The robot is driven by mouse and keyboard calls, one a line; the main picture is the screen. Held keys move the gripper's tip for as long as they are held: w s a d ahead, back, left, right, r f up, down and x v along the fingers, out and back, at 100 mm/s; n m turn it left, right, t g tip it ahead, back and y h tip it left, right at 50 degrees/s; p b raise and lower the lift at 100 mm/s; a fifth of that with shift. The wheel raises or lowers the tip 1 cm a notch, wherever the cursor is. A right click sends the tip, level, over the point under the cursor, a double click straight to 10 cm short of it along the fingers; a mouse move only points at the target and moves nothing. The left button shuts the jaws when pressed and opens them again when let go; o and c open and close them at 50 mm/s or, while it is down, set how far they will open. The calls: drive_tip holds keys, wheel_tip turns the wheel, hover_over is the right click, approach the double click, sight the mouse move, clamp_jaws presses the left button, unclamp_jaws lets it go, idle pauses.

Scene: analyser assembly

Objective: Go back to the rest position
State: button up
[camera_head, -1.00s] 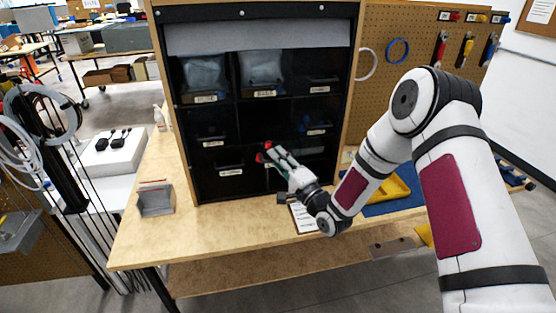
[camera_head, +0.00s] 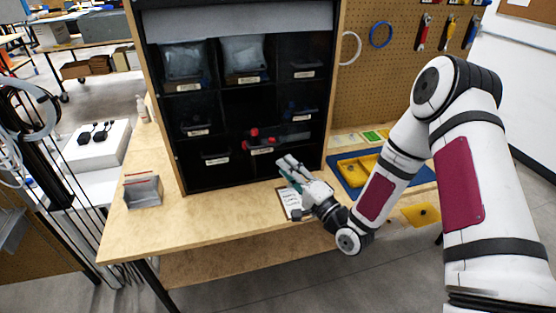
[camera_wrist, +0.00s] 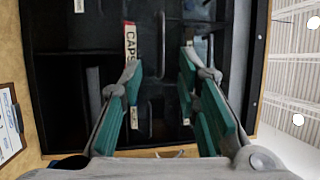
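My gripper (camera_head: 288,172) is in front of the lower right part of the black bin rack (camera_head: 183,165), apart from the bins and above the table. In the wrist view my gripper (camera_wrist: 165,88) has its two teal-padded fingers spread apart with nothing between them. Red-ended items (camera_head: 254,132) lie in the lower middle bin (camera_head: 262,151), up and left of the gripper. The wrist view faces the rack, with a label reading "CAPS" (camera_wrist: 130,42) behind the left finger.
A clipboard (camera_head: 291,204) lies on the wooden table (camera_head: 220,215) just below my gripper. A blue mat (camera_head: 350,185) with yellow trays (camera_head: 352,170) is to the right. A grey holder (camera_head: 143,190) stands at the left. The table's middle is clear.

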drive_tip(key=shift+s+d, duration=0.35)
drive_tip(key=shift+s, duration=0.05)
drive_tip(key=w+d+r+n+g+h, duration=0.3)
drive_tip(key=d+r+n+h, duration=0.2)
drive_tip(key=r+n+h, duration=0.15)
drive_tip(key=s+d+r+n+g+h, duration=0.1)
drive_tip(key=s+d+r+g+h, duration=0.1)
drive_tip(key=s+d+r+h, duration=0.5)
drive_tip(key=s+d+r+g, duration=0.1)
drive_tip(key=s+r, duration=0.2)
drive_tip(key=s, duration=0.5)
drive_tip(key=s+d+r+n+g, duration=0.1)
drive_tip(key=s+r+g, duration=0.1)
drive_tip(key=s, duration=0.7)
drive_tip(key=s+d+r+n+g, duration=0.1)
drive_tip(key=s+r, duration=0.3)
drive_tip(key=s, duration=0.5)
drive_tip(key=shift+s+d+g+y, duration=0.2)
drive_tip(key=shift+d+g+y, duration=0.25)
drive_tip(key=shift+g, duration=0.05)
